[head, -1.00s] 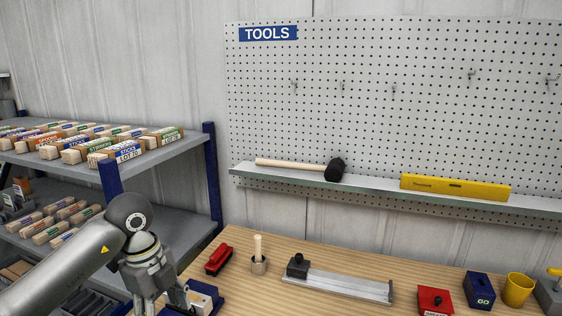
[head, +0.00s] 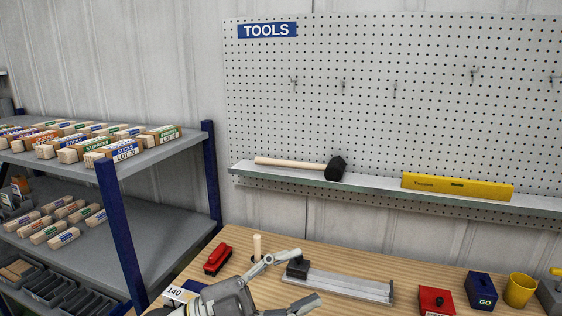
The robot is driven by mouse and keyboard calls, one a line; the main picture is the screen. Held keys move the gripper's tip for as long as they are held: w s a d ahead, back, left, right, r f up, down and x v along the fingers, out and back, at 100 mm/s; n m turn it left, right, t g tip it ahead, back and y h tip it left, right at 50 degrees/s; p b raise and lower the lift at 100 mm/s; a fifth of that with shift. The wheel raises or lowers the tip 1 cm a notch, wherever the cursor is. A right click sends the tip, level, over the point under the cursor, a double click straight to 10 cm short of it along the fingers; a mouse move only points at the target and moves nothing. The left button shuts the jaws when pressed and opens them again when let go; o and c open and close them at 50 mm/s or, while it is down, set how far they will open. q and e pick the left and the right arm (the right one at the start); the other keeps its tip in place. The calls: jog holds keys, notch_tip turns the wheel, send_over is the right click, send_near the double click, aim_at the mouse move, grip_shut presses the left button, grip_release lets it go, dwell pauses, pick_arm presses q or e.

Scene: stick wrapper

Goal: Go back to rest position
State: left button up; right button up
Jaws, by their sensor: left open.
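My left gripper (head: 306,277) is low in the head view, over the front of the wooden workbench (head: 420,275). Its two fingers are spread wide apart and nothing shows between them. One finger reaches up beside the wooden peg (head: 257,246) and the black knob of the metal bar fixture (head: 345,284); whether it touches them I cannot tell. The peg's holder is hidden behind the gripper. My right gripper is not in view.
A red stapler-like tool (head: 218,259) lies at the bench's left. A red box (head: 435,301), blue GO box (head: 481,290) and yellow cup (head: 519,289) stand at right. The shelf rack (head: 120,232) holds wrapped stick bundles. A mallet (head: 335,168) and yellow level (head: 457,186) lie on the pegboard ledge.

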pick_arm(q)
jog(key=w+a+f+n+t+y, duration=0.1)
jog(key=w+a+n+t+y, duration=0.2)
jog(key=a+n+t+y, duration=0.4)
jog(key=w+a+f+n+t+y, duration=0.1)
jog(key=w+a+n+t+y, duration=0.3)
jog(key=n+t, duration=0.5)
jog(key=s+a+f+n+g+y, duration=0.35)
jog(key=a+f+y, duration=0.2)
jog(key=f, duration=0.35)
jog(key=s+a+f+n+g+y, duration=0.25)
jog(key=a+f+n+y, duration=0.3)
jog(key=f, duration=0.35)
jog(key=s+f+m+g+h, duration=0.1)
jog(key=s+f+m+g, duration=0.1)
jog(key=s+f+g, duration=1.35)
jog(key=s+f+t, duration=0.1)
jog(key=s+f, duration=0.2)
jog(key=f, duration=1)
jog(key=s+f+t, duration=0.2)
jog(key=s+f, duration=0.2)
jog(key=f, duration=0.9)
jog(key=s+a+f+g, duration=0.1)
jog(key=s+a+f, duration=0.1)
jog(key=s+f, duration=0.6)
jog(key=s+a+f+b, duration=0.1)
jog(key=s+f, duration=0.8)
jog(key=shift+a+f+g+b, duration=0.25)
jog(key=shift+a+g+b, duration=0.05)
jog(key=shift+a+g, duration=0.05)
